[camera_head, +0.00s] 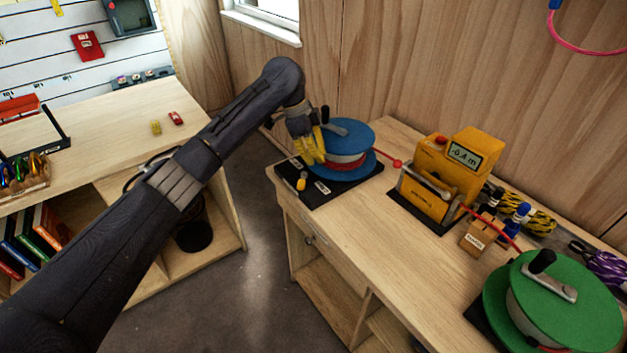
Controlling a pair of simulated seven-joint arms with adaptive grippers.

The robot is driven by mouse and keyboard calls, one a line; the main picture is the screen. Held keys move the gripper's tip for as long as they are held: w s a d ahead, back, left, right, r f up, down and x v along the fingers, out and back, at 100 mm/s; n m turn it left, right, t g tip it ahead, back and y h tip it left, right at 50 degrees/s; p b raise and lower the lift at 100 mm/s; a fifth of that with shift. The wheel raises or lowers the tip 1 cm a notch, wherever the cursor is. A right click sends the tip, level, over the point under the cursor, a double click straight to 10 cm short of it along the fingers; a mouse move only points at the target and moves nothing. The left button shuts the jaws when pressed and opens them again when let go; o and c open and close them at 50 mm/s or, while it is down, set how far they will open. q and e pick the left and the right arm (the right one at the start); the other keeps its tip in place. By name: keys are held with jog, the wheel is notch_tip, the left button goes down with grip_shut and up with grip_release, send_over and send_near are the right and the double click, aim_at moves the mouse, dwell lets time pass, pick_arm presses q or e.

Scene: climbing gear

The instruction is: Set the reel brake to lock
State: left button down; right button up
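A blue reel (355,135) with a dark crank handle and red cord stands on a black base (340,193) at the back left of the bench. A small yellow knob (301,183), which looks like the brake lever, stands at the base's front left, between small white labels too small to read. My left gripper (314,160) has yellow fingers pointing down beside the reel's left edge, behind and above the knob and apart from it. The fingers overlap in this view, so their opening is unclear. My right gripper is out of view.
A yellow meter (459,160) stands right of the reel, with red cord running through it to a green reel (565,315) at front right. A small cardboard box (478,238) and rope coils lie nearby. Bare bench top (385,250) lies in front of the meter.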

aim_at(317, 189)
pick_arm(q)
jog(key=shift+f, duration=0.15)
jog(key=x, duration=1)
jog(key=shift+w+a, duration=0.15)
jog(key=shift+a, duration=1)
jog(key=shift+w+a, duration=0.15)
jog(key=shift+a, duration=0.7)
